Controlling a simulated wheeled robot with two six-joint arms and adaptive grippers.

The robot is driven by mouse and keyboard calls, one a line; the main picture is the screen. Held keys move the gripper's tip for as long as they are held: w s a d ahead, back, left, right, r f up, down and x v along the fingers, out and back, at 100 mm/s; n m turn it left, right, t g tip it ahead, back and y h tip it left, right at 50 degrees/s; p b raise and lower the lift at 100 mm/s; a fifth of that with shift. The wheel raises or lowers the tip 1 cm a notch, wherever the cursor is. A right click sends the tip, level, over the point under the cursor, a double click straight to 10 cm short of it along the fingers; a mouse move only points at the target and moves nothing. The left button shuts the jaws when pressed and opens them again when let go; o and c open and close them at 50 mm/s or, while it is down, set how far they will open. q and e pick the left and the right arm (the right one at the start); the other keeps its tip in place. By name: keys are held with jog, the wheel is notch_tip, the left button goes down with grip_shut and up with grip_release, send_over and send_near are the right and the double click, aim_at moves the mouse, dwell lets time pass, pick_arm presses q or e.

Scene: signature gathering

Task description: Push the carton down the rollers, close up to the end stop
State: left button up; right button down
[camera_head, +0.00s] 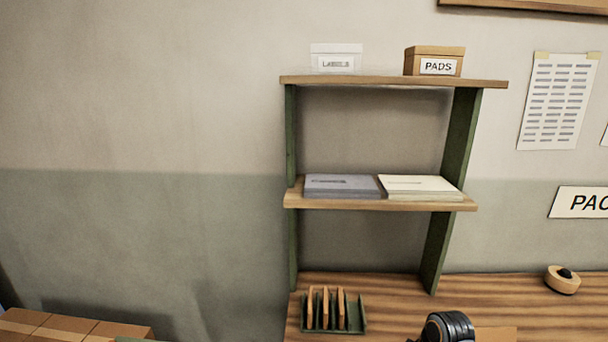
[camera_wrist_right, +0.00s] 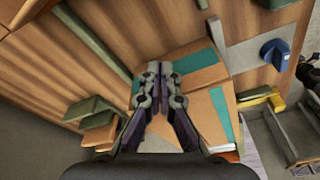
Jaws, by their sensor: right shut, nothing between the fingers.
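In the right wrist view a brown carton with teal bands (camera_wrist_right: 205,76) lies just beyond my right gripper (camera_wrist_right: 160,72). My right gripper is shut and empty. Its fingers overlap the carton in the picture and hide part of it; I cannot tell whether they touch it. More brown cardboard with a teal band shows right of the fingers, and I cannot tell whether it is the same carton. I cannot clearly make out the rollers or the end stop. The head view shows neither gripper nor this carton clearly.
A blue knob (camera_wrist_right: 276,54) on a grey plate and a grey frame (camera_wrist_right: 268,135) lie at the right. In the head view a shelf (camera_head: 390,82) stands on the wooden bench, with a green slotted rack (camera_head: 355,326) below. Brown boxes (camera_head: 70,325) fill the lower left.

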jog(key=shift+f, duration=0.2)
jog(key=shift+f, duration=1.55)
